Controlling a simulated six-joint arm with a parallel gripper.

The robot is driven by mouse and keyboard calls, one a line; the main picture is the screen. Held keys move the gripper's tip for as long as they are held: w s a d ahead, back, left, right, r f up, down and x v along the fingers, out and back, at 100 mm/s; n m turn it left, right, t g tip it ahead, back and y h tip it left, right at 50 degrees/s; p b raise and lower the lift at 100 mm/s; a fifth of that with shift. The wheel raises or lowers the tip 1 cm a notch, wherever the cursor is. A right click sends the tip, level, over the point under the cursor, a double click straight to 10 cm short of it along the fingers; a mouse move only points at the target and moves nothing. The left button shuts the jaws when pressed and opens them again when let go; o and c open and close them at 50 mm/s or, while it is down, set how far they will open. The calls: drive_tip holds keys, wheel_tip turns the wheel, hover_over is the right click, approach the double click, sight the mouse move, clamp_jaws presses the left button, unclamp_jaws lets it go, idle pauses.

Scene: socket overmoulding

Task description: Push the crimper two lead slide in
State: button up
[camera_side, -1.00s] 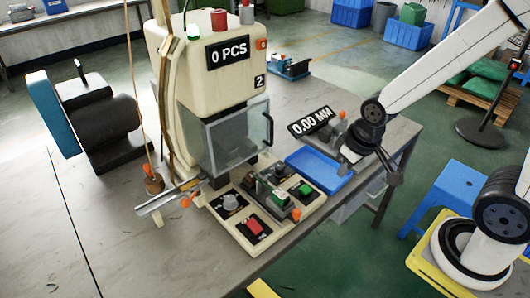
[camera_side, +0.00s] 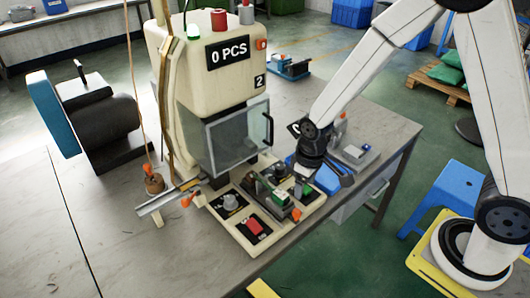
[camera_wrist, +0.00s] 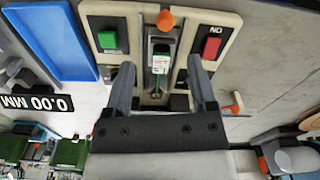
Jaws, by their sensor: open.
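Crimper two (camera_side: 215,85) is the cream machine marked "2", with a "0 PCS" display and a clear guard. Its lead slide (camera_side: 268,198) sits on the base panel in front, a grey block with a green-and-white piece and an orange knob (camera_side: 296,214) at its near end. In the wrist view the lead slide (camera_wrist: 160,62) lies between my fingers, with the orange knob (camera_wrist: 166,20) beyond the fingertips. My gripper (camera_side: 322,182) is open and points down beside the panel's right side. The wrist view shows my gripper (camera_wrist: 160,64) with nothing clamped; contact with the slide cannot be told.
A green button (camera_wrist: 107,40) and a red button (camera_wrist: 211,47) flank the slide. A blue tray (camera_side: 328,181) lies close by, partly hidden by my gripper. A gauge (camera_side: 355,152) stands behind it. A metal rail (camera_side: 167,198) with another orange knob is left of the panel.

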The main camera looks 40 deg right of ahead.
sight(297, 210)
drive_tip(key=shift+w+a+f, duration=0.25)
drive_tip(key=shift+f, duration=0.3)
drive_tip(key=shift+w+a+f, duration=0.2)
drive_tip(key=shift+w+f, duration=0.05)
drive_tip(key=shift+f, duration=0.25)
drive_tip(key=shift+f, duration=0.1)
drive_tip(key=shift+f, duration=3.75)
clamp_jaws()
